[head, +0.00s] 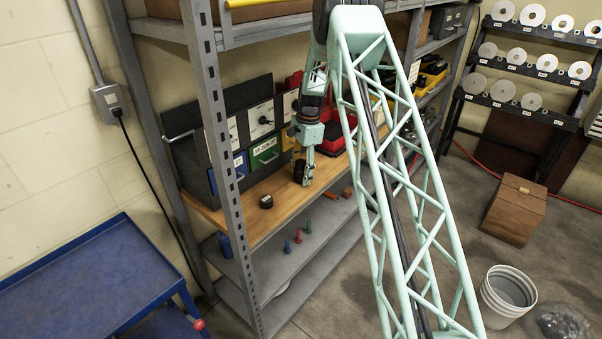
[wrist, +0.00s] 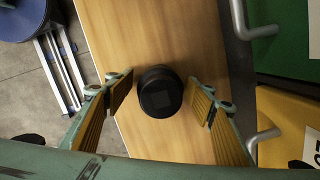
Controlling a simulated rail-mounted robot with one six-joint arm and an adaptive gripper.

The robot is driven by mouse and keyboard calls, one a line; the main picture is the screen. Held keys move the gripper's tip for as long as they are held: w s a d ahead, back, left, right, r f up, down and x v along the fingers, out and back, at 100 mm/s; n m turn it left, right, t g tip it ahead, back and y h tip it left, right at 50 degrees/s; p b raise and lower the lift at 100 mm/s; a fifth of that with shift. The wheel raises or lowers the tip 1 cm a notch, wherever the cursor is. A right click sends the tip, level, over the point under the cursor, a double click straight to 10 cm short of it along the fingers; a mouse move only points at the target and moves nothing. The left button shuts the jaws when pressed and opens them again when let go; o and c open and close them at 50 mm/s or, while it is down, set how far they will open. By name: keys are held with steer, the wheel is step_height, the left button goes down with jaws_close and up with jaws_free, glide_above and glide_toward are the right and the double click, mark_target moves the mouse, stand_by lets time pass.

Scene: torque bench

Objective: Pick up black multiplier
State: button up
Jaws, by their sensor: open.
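The black multiplier (wrist: 160,92), a short round cylinder with a darker squarish mark on top, stands on the wooden shelf in the wrist view. My gripper (wrist: 161,98) is open, with its yellow-padded fingers to the left and right of it and a gap on both sides. In the head view my gripper (head: 305,178) points down over the shelf, with a black round part (head: 298,173) beside its fingers that seems to be the same piece. Its height above the shelf is hard to judge.
Another small black round item (head: 266,201) lies on the wooden shelf, left of my gripper. Green (wrist: 287,40) and yellow (wrist: 285,125) bins with grey handles stand close to the right finger.

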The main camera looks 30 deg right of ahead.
mark_target(302, 162)
steer(key=shift+c, duration=0.4)
steer(key=c, duration=1.5)
steer(key=shift+w+r, duration=0.1)
steer(key=shift+r, duration=0.1)
steer(key=shift+r+p, duration=0.45)
steer(key=shift+r, duration=1.3)
steer(key=shift+s+f, duration=0.1)
steer(key=shift+s, duration=0.2)
steer(key=s+a+r+p, duration=0.1)
steer(key=s+a, duration=0.3)
steer(key=s, duration=1.1)
steer(key=shift+r, duration=0.2)
